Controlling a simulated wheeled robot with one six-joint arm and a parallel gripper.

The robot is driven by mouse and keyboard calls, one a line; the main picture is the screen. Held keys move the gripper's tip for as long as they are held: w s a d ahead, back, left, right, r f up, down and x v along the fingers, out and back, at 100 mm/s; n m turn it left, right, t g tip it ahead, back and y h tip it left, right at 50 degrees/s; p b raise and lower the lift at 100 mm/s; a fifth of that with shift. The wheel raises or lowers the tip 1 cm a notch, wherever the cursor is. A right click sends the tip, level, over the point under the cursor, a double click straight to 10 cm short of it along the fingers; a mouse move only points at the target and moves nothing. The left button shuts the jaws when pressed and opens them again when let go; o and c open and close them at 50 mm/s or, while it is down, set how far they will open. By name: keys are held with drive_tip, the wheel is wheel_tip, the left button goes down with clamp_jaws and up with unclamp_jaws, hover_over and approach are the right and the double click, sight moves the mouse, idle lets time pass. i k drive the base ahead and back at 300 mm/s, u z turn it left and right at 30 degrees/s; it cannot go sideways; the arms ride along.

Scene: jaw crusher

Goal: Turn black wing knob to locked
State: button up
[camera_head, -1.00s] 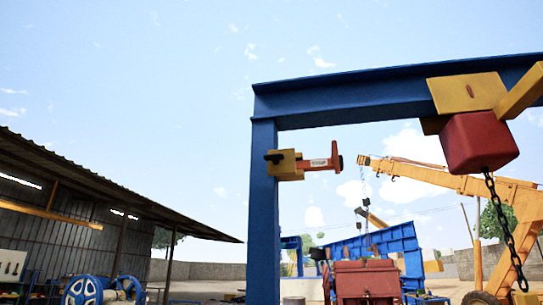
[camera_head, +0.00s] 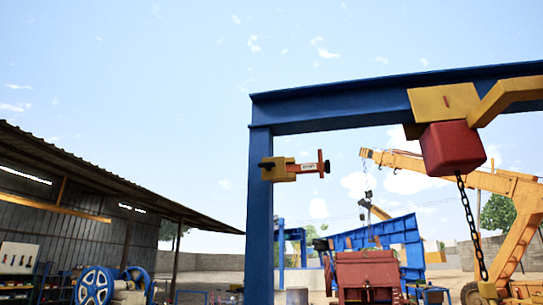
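A yellow box (camera_head: 283,168) is fixed on the blue post. A small black knob (camera_head: 266,165) sticks out at its left side; it is too small to tell how its wings are turned. A red-orange arm (camera_head: 308,167) with a white label reaches right from the box to an upright red end plate (camera_head: 321,163). A second small black part (camera_head: 327,166) shows at that plate's right side. I cannot tell for sure which black part is the wing knob. My gripper is not in view.
The blue post (camera_head: 260,230) carries a blue beam (camera_head: 390,95) running right. A red block (camera_head: 452,148) with a hanging chain (camera_head: 470,225) is under the beam. A shed (camera_head: 70,190) stands left, with blue wheels (camera_head: 95,285) in front. A yellow crane (camera_head: 520,215) stands right.

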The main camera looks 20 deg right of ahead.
sight(268, 166)
drive_tip(key=u, duration=1.1)
drive_tip(key=i, duration=0.65)
drive_tip(key=z, duration=0.4)
